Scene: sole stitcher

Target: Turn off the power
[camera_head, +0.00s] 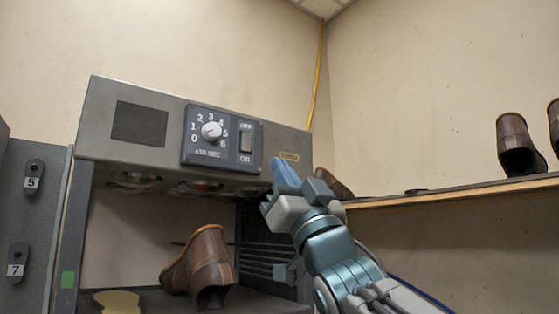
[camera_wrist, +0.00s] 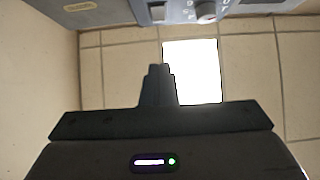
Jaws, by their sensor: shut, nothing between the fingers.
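The grey machine has a dark control panel (camera_head: 221,140) on its upper front. The panel carries a white knob (camera_head: 211,130) with a numbered dial, and a power rocker switch (camera_head: 246,141) to its right with lettering above and below. Which way the rocker is tipped is too small to tell. In the wrist view the switch (camera_wrist: 158,12) and knob (camera_wrist: 205,11) show at the top edge. My gripper (camera_head: 285,172) is below and right of the switch, apart from the panel. Its fingers (camera_wrist: 157,72) are shut and empty.
A brown shoe (camera_head: 204,268) stands in the machine's bay. A wooden shelf (camera_head: 455,192) with several shoes runs along the right wall, close to my arm. Hooks numbered 5 and 7 hang on a grey panel (camera_head: 30,215) at left. A yellow cable (camera_head: 316,75) runs up the corner.

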